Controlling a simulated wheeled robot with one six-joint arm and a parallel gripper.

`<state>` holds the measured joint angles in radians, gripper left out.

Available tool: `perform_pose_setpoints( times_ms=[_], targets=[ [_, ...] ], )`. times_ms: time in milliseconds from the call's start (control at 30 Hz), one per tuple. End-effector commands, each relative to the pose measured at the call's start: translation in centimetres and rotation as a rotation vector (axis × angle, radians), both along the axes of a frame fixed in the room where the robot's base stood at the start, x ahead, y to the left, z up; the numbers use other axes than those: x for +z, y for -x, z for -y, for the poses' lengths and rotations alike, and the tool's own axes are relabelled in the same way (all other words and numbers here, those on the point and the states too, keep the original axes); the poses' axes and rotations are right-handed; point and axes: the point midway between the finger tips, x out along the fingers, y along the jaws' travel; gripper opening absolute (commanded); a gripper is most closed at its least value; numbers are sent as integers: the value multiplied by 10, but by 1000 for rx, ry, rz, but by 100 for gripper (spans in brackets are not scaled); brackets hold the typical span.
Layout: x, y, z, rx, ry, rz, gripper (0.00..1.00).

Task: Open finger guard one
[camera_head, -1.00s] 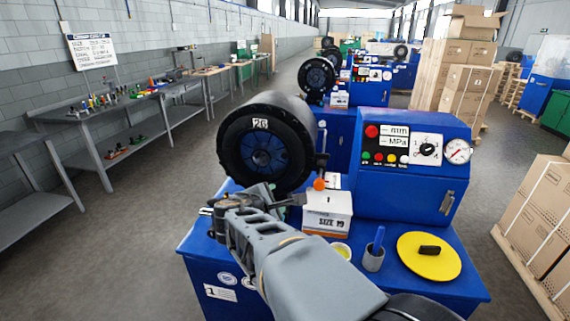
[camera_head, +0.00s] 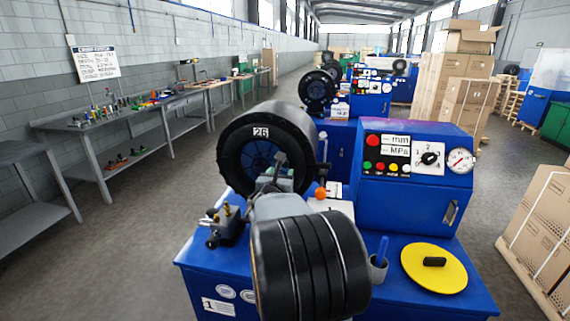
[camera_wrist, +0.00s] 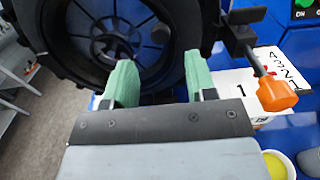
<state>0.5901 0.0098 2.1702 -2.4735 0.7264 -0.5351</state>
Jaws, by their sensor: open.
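The front crimper has a round black head (camera_head: 236,150) marked 26 on a blue base labelled 1 (camera_head: 217,306). A dark spoked disc, seemingly the finger guard (camera_wrist: 150,32), covers the head's opening and looks closed. An orange knob (camera_head: 320,192) on a dark rod sits at the head's right side. It also shows in the wrist view (camera_wrist: 276,94), right of my fingers and apart from them. My gripper (camera_wrist: 158,78) is open and empty, its green-padded fingers pointing at the disc's lower part. In the head view my arm hides part of the disc.
A blue control box (camera_head: 412,180) with a gauge stands at right. A yellow disc (camera_head: 425,272) and a grey cup (camera_head: 378,272) are on the base. A white box (camera_head: 335,207) is partly hidden behind my arm. Brass-topped fittings (camera_head: 228,218) stand at left.

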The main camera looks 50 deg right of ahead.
Motion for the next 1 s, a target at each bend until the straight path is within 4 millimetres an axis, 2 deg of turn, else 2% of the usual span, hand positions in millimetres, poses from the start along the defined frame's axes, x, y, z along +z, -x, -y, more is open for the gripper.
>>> perform_pose_setpoints(
  times_ms=[200,400,600,900,1000],
  targets=[
    [1,-20,33,-2,-2,-1,51],
    [1,-32,52,-1,-2,1,51],
    [0,-37,60,0,-1,1,51],
    [0,-37,60,0,0,2,51],
    [0,-38,60,0,-1,2,42]
  ],
)
